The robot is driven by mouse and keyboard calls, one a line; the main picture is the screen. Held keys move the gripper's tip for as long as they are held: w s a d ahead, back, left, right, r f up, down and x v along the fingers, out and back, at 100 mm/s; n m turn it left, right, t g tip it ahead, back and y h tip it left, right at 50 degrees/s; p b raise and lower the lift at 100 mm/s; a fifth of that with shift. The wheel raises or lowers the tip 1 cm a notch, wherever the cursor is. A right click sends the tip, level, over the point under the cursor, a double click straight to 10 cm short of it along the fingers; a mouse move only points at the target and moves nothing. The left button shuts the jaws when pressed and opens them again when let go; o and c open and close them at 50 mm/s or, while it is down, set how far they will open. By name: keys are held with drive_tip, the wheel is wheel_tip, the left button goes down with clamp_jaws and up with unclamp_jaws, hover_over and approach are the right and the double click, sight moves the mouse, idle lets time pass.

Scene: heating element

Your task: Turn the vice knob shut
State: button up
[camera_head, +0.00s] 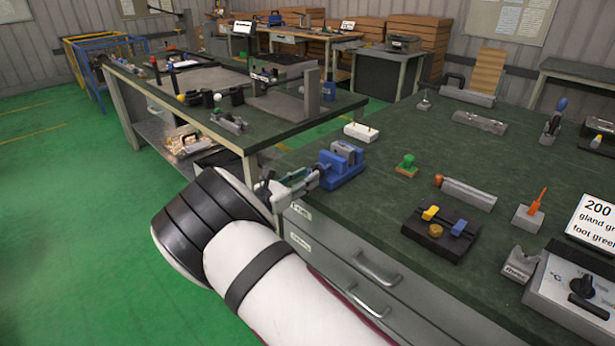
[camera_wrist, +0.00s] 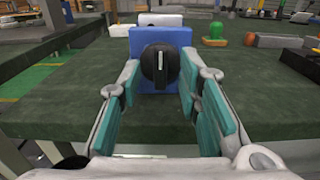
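The blue vice (camera_head: 341,165) stands at the near left edge of the green-topped bench. It also shows in the wrist view (camera_wrist: 180,40), face-on, with its black round knob (camera_wrist: 159,66) at the front. A white mark on the knob stands upright. My gripper (camera_wrist: 157,95) is open, its teal-padded fingers to the left and right of the knob and apart from it. The fingertips are at about the knob's height.
A green-topped object (camera_head: 406,166) and a white block (camera_head: 361,132) sit near the vice. A black block with yellow and blue knobs (camera_head: 439,233) lies nearer on the bench (camera_head: 385,205). A drawer handle (camera_head: 376,270) sticks out below the bench edge. Green floor is clear at left.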

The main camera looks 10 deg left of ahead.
drive_tip(key=shift+w+d, duration=0.45)
drive_tip(key=shift+w, duration=0.05)
clamp_jaws()
